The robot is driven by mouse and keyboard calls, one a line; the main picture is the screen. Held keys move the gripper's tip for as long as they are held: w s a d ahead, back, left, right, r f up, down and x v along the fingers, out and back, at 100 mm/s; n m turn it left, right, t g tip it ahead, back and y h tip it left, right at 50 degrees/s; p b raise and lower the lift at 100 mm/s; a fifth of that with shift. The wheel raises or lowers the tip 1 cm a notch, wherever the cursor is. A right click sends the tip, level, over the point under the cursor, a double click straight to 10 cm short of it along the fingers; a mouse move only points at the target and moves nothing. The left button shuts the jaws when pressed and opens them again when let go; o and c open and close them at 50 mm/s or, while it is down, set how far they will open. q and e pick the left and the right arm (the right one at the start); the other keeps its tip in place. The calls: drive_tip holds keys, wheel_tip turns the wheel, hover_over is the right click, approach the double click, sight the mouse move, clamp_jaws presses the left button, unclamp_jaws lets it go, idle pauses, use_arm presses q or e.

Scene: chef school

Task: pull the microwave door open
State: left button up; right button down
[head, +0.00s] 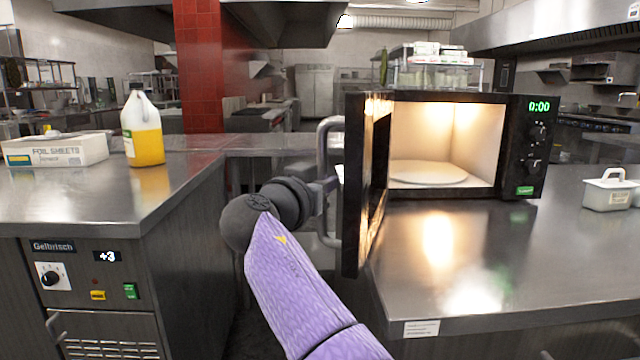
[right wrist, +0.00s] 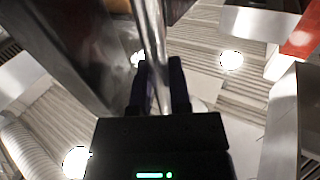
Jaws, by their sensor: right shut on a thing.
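The microwave (head: 522,150) stands on the right steel counter, its lit interior and turntable (head: 428,172) visible. Its door (head: 358,170) is swung wide open at the left side, seen nearly edge-on. The door handle (head: 325,135) is a metal bar on the door's outer face. My right gripper (head: 328,185) is at the handle, left of the door, with the arm reaching up from below. In the right wrist view the handle bar (right wrist: 155,45) runs between the dark fingers of my right gripper (right wrist: 159,85), which is shut on it. My left gripper is not in view.
The right counter (head: 440,285) is bare in front of the microwave; a white container (head: 608,190) stands at its right. A left counter (head: 100,205) carries a yellow-filled jug (head: 143,130) and a foil sheets box (head: 58,150). A gap lies between the counters.

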drive_tip(key=c, duration=1)
unclamp_jaws()
drive_tip(key=shift+r, duration=0.1)
drive_tip(key=o, duration=0.4)
drive_tip(key=shift+w+d, duration=0.1)
drive_tip(key=shift+d, duration=0.1)
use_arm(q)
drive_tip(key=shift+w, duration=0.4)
use_arm(e)
drive_tip(key=shift+a, duration=0.1)
use_arm(q)
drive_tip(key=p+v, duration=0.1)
drive_tip(key=p, duration=0.1)
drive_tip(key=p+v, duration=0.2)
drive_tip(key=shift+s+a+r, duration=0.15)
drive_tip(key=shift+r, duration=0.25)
use_arm(e)
drive_tip(key=v, duration=1)
